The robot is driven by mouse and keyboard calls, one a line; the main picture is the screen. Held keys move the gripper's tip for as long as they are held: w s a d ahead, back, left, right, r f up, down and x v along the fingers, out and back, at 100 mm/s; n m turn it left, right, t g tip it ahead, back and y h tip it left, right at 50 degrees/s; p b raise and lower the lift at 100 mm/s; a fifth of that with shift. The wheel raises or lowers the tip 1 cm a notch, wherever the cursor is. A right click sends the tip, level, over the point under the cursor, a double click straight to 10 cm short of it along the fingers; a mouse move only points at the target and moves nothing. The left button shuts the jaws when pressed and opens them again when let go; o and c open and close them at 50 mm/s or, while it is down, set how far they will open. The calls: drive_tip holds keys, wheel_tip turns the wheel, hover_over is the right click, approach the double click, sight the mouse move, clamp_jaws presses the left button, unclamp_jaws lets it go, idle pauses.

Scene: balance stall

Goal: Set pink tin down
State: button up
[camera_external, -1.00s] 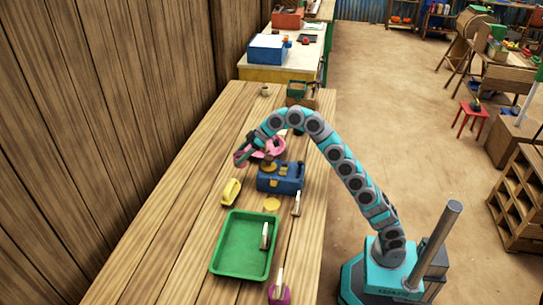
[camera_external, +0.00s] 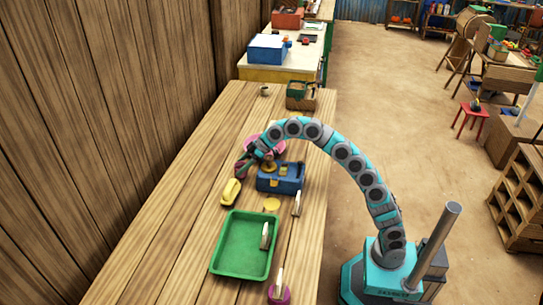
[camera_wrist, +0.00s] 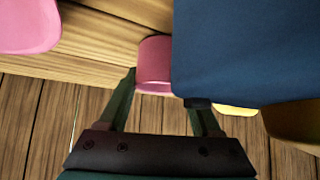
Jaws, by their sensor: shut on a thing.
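The pink tin (camera_wrist: 154,68) shows between my fingertips in the wrist view, its lower part toward the jaws. My gripper (camera_wrist: 160,90) is shut on it. In the external view my gripper (camera_external: 243,168) is over the wooden table, at the left of the blue box (camera_external: 288,184). The tin is small there and mostly hidden by the gripper. In the wrist view the blue box (camera_wrist: 240,50) fills the upper right, close beside the tin. I cannot tell whether the tin touches the table.
A pink bowl-like thing (camera_external: 268,140) lies behind the arm; pink also shows at the wrist view's upper left (camera_wrist: 25,25). A yellow-handled thing (camera_external: 231,192), a yellow disc (camera_external: 272,204) and a green tray (camera_external: 220,262) are nearer. Bare table (camera_external: 190,215) lies left.

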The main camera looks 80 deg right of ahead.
drive_tip(key=shift+f, duration=0.1)
drive_tip(key=o, duration=1.5)
drive_tip(key=r, duration=0.1)
drive_tip(key=s+r, duration=0.1)
drive_tip(key=d+r, duration=0.1)
drive_tip(key=shift+s+r, duration=0.3)
drive_tip(key=shift+s, duration=0.05)
wheel_tip(320, 180, up, 6)
drive_tip(key=shift+a+f+p, duration=0.1)
drive_tip(key=shift+f+p, duration=0.1)
drive_tip(key=shift+p, duration=0.75)
